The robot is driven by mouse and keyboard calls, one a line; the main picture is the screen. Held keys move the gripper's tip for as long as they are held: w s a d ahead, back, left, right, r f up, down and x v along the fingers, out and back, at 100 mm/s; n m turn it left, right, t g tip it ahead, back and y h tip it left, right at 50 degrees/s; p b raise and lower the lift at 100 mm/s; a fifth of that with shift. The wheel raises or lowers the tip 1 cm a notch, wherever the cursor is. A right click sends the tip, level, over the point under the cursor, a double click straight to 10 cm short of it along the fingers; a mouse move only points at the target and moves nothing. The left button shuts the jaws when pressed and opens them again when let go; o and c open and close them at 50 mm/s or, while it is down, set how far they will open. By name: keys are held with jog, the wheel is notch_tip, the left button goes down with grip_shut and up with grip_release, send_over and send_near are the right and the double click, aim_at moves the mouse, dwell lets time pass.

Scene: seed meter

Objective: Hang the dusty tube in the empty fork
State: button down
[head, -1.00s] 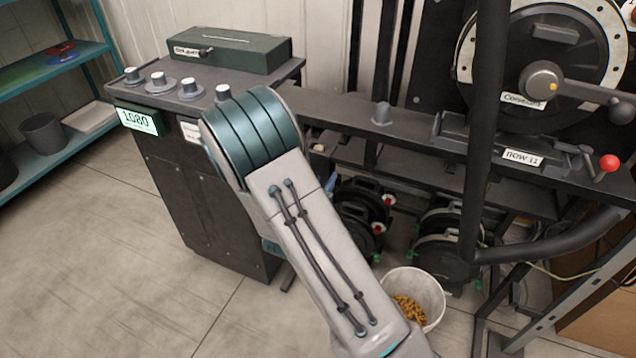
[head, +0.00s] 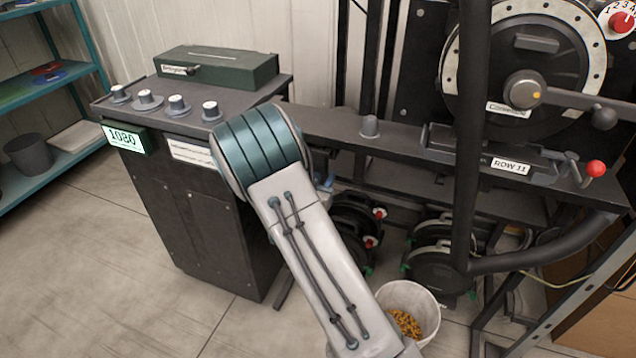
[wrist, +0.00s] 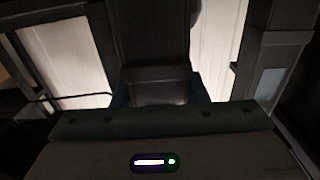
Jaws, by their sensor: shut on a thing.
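My gripper (wrist: 160,100) shows in the wrist view, its bluish fingers on either side of a dark thing (wrist: 158,75). It is shut on this thing, which rises straight up in the picture. The wrist view is too dark to tell whether it is the dusty tube. In the head view my arm hides the gripper and what it holds. I cannot pick out the empty fork in either view.
A dark cabinet (head: 205,225) with knobs and a green box (head: 218,73) stands left of my arm. A black frame with a rail (head: 335,135) and a large disc (head: 527,60) stands behind and right. A white bucket (head: 425,310) stands below. Floor at left is clear.

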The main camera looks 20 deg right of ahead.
jog(key=shift+b+x, duration=0.3)
jog(key=shift+x, duration=1.3)
jog(key=shift+f+b, duration=0.3)
jog(key=shift+b, duration=0.3)
jog(key=c, duration=0.8)
grip_release()
jog(key=shift+o, duration=0.2)
jog(key=shift+s+a, duration=0.1)
jog(key=p+v, duration=0.1)
jog(key=v, duration=1.2)
jog(key=shift+s+a, duration=0.15)
jog(key=shift+s, duration=0.15)
